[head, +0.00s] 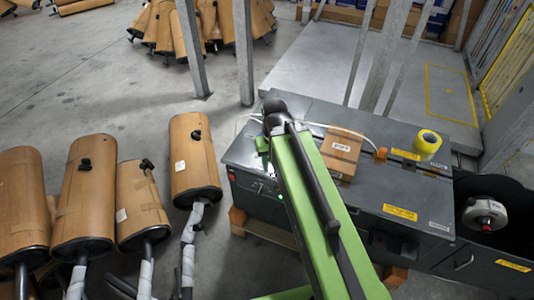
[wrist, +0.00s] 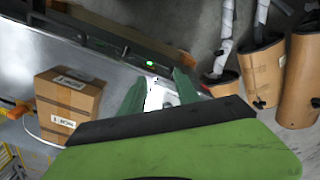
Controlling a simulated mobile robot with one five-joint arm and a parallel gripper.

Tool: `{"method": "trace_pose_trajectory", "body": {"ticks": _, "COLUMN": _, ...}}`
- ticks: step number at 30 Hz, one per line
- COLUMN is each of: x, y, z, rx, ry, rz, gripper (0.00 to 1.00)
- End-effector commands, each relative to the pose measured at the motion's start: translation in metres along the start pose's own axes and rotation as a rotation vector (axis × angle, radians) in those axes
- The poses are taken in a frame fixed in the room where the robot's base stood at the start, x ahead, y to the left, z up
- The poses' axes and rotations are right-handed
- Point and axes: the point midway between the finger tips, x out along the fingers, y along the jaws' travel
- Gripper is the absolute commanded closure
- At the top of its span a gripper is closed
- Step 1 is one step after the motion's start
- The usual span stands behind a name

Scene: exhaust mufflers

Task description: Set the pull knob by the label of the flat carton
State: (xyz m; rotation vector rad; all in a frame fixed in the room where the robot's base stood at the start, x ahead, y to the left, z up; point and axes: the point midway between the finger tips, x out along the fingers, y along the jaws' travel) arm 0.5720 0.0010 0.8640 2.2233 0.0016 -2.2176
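The flat carton (head: 341,150) is a small brown box with white labels, lying on the grey bench top. In the wrist view the carton (wrist: 68,100) stands left of my gripper, with one label on top and another on its side. My gripper (wrist: 161,76) points down at the bench edge near a green light; its two green fingers are apart. A small pale grey piece (wrist: 171,98) shows between the fingers, partly hidden by the gripper body; I cannot tell whether it is the pull knob or whether the fingers touch it. In the head view my arm hides the fingertips.
The grey bench (head: 300,102) carries a yellow tape roll (head: 427,142) and a small orange piece (head: 380,154) right of the carton. A pale strap curves across the bench. Metal posts rise behind the bench.

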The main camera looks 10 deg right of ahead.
Motion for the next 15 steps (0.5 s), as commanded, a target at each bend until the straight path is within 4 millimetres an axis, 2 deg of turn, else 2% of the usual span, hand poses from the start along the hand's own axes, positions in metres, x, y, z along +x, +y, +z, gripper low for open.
{"method": "trace_pose_trajectory", "body": {"ticks": 1, "x": -0.001, "y": 0.0, "z": -0.002, "rx": 0.011, "ry": 0.0, "rz": 0.0, "gripper": 0.54}}
{"method": "trace_pose_trajectory", "body": {"ticks": 3, "x": -0.005, "y": 0.005, "z": -0.011, "rx": 0.082, "ry": 0.0, "rz": 0.0, "gripper": 0.46}}
{"method": "trace_pose_trajectory", "body": {"ticks": 5, "x": -0.011, "y": 0.009, "z": -0.026, "rx": 0.208, "ry": 0.0, "rz": 0.0, "gripper": 0.46}}
{"method": "trace_pose_trajectory", "body": {"ticks": 12, "x": -0.04, "y": 0.007, "z": -0.106, "rx": 1.0, "ry": 0.0, "rz": 0.0, "gripper": 0.46}}
{"method": "trace_pose_trajectory", "body": {"ticks": 15, "x": -0.046, "y": 0.007, "z": -0.13, "rx": 1.272, "ry": 0.0, "rz": 0.0, "gripper": 0.46}}
